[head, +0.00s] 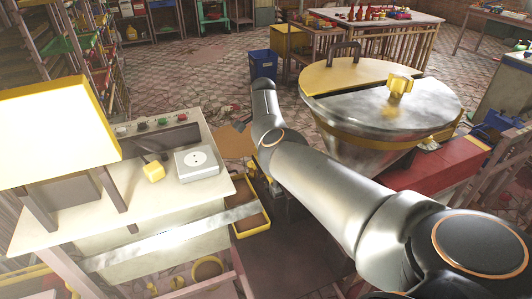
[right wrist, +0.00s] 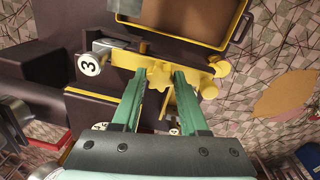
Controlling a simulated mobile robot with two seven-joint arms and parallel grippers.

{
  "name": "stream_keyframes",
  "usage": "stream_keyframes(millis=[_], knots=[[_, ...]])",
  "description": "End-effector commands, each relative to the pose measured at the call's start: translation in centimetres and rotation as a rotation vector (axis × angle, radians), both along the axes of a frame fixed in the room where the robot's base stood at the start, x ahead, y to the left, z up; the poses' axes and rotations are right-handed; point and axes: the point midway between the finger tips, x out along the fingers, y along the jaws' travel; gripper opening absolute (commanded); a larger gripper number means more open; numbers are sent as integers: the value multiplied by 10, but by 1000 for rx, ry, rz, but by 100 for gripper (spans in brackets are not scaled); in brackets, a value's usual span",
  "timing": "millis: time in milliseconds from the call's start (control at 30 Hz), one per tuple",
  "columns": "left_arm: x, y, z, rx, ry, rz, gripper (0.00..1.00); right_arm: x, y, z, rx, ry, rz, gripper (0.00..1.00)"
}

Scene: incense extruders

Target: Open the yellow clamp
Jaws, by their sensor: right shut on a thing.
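The yellow clamp shows in the right wrist view as a yellow bar (right wrist: 127,58) across the dark machine body, with a star-shaped knob (right wrist: 160,76) at its middle and rounded yellow knobs (right wrist: 221,69) at its right end. My right gripper (right wrist: 160,74) has its two green fingers on either side of the star knob and is shut on it. The fingers hide part of the clamp below the knob. In the head view my right arm covers most of this spot, and I cannot make out the gripper. My left gripper is in neither view.
A yellow-rimmed tray (right wrist: 231,38) adjoins the clamp; a yellow-rimmed tray (head: 239,235) also shows in the head view. A white disc marked 3 (right wrist: 89,64) is left of the clamp. A large metal hopper (head: 345,140) stands right, a control bench (head: 120,215) left.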

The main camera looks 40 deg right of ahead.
Motion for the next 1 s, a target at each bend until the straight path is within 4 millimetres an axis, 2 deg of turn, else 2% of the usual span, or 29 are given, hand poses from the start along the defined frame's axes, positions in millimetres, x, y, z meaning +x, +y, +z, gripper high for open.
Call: stream_keyframes(millis=[33,67,100,333,600,733,867,1000], knots=[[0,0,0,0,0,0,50,18,-6,10,-32,-75,1,0],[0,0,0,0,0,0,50,18,-6,10,-32,-75,1,0],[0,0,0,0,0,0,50,18,-5,10,-32,-75,1,46],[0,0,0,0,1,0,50,18,-6,10,-31,-75,1,72],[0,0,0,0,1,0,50,17,-6,10,-31,-74,0,72],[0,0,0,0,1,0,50,18,-7,17,-31,-75,-1,72],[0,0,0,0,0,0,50,18,-6,38,-33,-77,-2,72],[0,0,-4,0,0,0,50,17,-5,67,-31,-74,0,72]])
